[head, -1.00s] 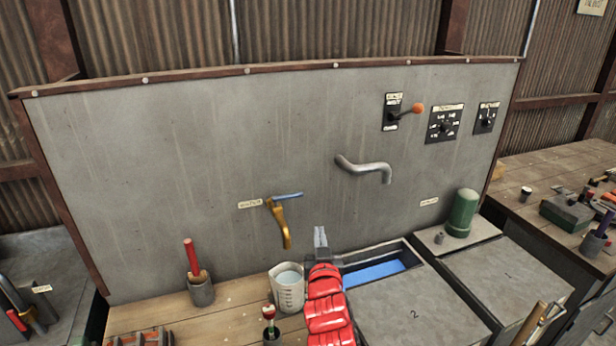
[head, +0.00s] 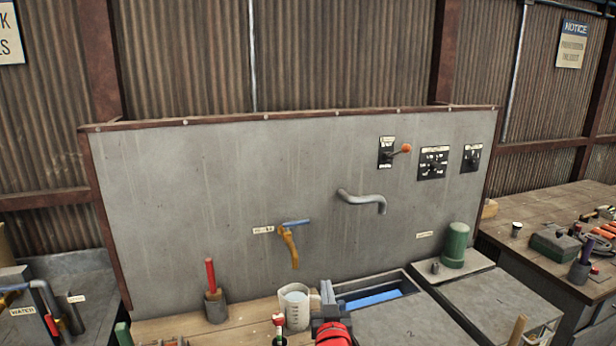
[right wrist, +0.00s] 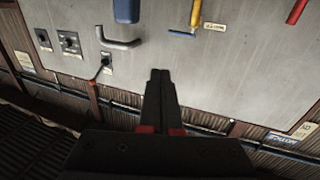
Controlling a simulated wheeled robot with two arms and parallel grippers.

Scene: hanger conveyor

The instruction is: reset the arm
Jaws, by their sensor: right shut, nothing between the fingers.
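My right gripper (head: 328,293) shows at the bottom middle of the head view, with my red arm just below it. It sits to the right of a clear measuring beaker (head: 297,309) and by the near left corner of the blue-filled basin. In the right wrist view its two fingers (right wrist: 160,75) are together with nothing between them, in front of the grey panel. My left gripper does not show.
The grey panel (head: 240,190) carries a brass tap (head: 290,245), a bent pipe (head: 362,201) and an orange-knobbed lever (head: 404,148). A red-handled tool (head: 211,275) stands in a cup. A green cylinder (head: 455,245) stands at right, near the open basin (head: 375,299).

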